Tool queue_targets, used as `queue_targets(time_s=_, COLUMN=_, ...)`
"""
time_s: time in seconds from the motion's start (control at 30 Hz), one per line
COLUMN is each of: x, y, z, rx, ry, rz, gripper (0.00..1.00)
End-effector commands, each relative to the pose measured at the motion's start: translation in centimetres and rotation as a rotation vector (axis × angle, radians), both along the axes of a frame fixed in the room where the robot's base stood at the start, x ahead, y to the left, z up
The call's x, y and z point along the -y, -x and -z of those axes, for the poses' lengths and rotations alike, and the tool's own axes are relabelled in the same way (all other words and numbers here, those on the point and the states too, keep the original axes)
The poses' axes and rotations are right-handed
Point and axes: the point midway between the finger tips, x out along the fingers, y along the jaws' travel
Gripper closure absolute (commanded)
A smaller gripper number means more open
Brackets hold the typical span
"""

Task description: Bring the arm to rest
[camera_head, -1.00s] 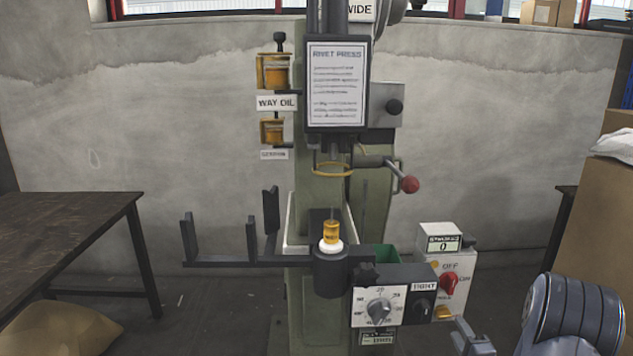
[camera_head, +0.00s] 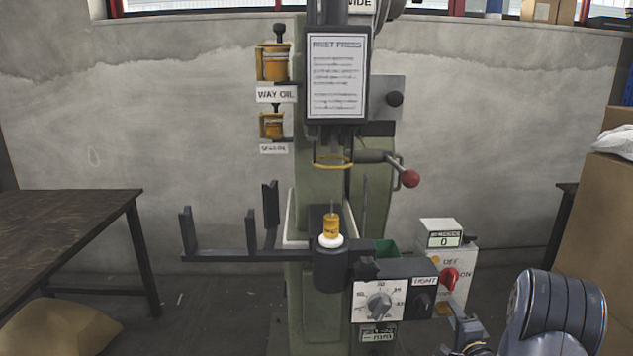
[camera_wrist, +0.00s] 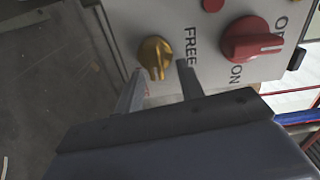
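My gripper (camera_head: 462,322) is low at the right in the head view, in front of the rivet press's switch box (camera_head: 462,262). In the wrist view my gripper (camera_wrist: 160,70) has its two fingers spread apart with nothing between them that I can see held. A yellow knob (camera_wrist: 154,57) on the white panel lies just beyond the fingertips, between them in the picture. I cannot tell whether a finger touches it. The red switch (camera_wrist: 252,41) is to the right of the fingers, by the OFF and ON marks. The red switch (camera_head: 450,279) also shows in the head view.
The rivet press (camera_head: 318,180) stands in the middle, with a red-ended lever (camera_head: 410,178) and a dial box (camera_head: 378,300). A yellow piece (camera_head: 331,226) stands on its post. A dark table (camera_head: 60,220) is at left; cardboard boxes (camera_head: 600,240) are at right.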

Motion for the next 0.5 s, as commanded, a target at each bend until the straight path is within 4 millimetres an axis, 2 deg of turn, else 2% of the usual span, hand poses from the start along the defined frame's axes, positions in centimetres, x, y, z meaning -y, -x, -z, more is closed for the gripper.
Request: queue_targets(time_s=0.5, x=-0.3, y=0.07, z=-0.54, rx=0.015, ry=0.46, rz=0.0, gripper=0.64)
